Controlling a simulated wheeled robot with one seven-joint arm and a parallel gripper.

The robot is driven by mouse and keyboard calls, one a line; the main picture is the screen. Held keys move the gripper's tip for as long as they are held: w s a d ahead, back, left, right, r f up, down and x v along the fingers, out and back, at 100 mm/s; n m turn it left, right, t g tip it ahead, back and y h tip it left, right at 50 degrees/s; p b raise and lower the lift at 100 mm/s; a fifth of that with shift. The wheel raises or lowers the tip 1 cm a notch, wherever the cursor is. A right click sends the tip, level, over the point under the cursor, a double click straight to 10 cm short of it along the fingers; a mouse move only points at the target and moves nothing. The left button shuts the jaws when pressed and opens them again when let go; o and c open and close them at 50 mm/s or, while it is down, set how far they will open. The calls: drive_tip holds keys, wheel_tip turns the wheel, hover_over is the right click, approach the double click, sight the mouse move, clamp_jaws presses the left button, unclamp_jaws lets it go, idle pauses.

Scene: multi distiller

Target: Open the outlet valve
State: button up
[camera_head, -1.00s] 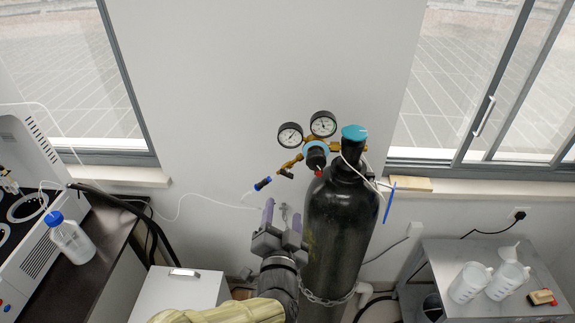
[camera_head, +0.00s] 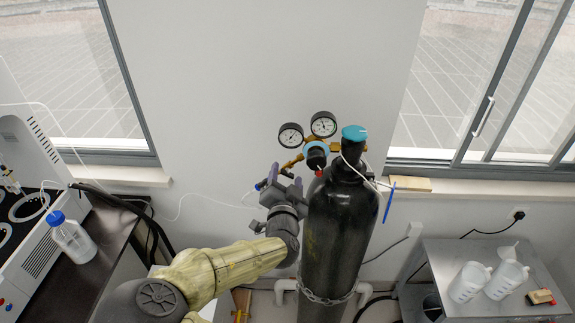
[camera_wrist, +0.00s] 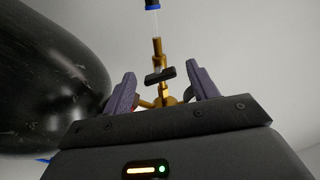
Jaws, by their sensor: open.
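The outlet valve shows in the wrist view as a small black handle (camera_wrist: 160,76) on a brass fitting, with a blue-ended hose connector above it. My gripper (camera_wrist: 164,84) is open, with one purple-grey finger on each side of the handle. The handle appears between the fingertips; I cannot tell whether it lies within their depth, and no contact shows. In the head view my gripper (camera_head: 284,180) is left of the gas cylinder (camera_head: 340,230), just below the regulator, and largely hides the valve. The regulator (camera_head: 316,155) carries two round gauges.
The black cylinder stands close beside my gripper and fills the left of the wrist view. A thin white tube (camera_head: 200,197) runs left along the wall. A metal table (camera_head: 455,250) with white jugs stands at right, and a dark bench with a bottle (camera_head: 72,238) at left.

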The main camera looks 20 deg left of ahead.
sight(287, 172)
drive_tip(key=x, duration=0.5)
drive_tip(key=shift+d, duration=0.1)
drive_tip(key=shift+c, duration=0.5)
drive_tip(key=c, duration=0.9)
drive_tip(key=shift+f, duration=0.1)
drive_tip(key=shift+n+b, duration=0.8)
drive_tip(key=shift+n, duration=0.3)
drive_tip(key=shift+n+b, duration=0.55)
drive_tip(key=shift+n, duration=0.65)
